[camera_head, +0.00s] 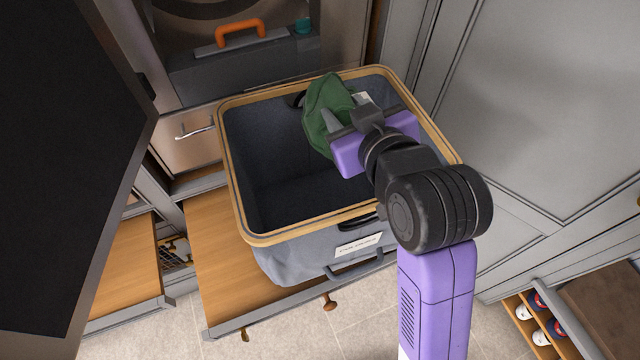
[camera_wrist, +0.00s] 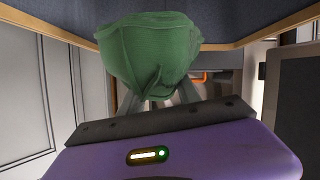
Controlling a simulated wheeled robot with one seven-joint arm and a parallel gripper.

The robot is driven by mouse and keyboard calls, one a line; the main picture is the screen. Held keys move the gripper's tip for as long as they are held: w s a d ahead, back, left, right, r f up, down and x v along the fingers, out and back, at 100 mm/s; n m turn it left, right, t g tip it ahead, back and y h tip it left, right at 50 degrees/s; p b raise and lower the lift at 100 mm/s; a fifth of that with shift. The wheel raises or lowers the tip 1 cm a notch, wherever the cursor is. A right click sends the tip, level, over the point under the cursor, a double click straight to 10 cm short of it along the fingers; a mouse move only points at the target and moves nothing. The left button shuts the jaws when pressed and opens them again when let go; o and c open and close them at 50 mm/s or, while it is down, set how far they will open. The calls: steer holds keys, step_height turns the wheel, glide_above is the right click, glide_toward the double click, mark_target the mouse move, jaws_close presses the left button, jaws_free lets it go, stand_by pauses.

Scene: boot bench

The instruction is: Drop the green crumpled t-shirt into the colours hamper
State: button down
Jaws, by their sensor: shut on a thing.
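The green crumpled t-shirt (camera_head: 323,112) hangs from my gripper (camera_head: 345,122) over the right back part of the hamper's opening. In the wrist view the green t-shirt (camera_wrist: 148,50) bunches between the fingertips (camera_wrist: 160,98), and my gripper is shut on it. The hamper (camera_head: 232,175) is a grey-blue fabric bin with a tan wooden rim. A white label (camera_head: 358,245) is on its front, but its writing is too small to read. The part of the inside that I can see is dark and empty. My arm hides the right front of the hamper.
The hamper stands on a wooden pull-out shelf (camera_head: 215,272). Behind it is a dark box with an orange handle (camera_head: 240,34). Grey cabinet doors (camera_head: 545,95) stand close on the right. A dark panel (camera_head: 60,130) fills the left. Shoes (camera_head: 540,318) sit in a low rack at the lower right.

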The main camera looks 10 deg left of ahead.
steer(key=shift+f+b, duration=1.95)
steer(key=shift+f, duration=0.2)
steer(key=c, duration=0.8)
jaws_free()
steer(key=shift+o, duration=0.2)
steer(key=shift+s, duration=0.1)
steer(key=v, duration=0.7)
steer(key=shift+s+d+r+b, duration=0.15)
steer(key=shift+s+b, duration=0.15)
steer(key=shift+s, duration=0.05)
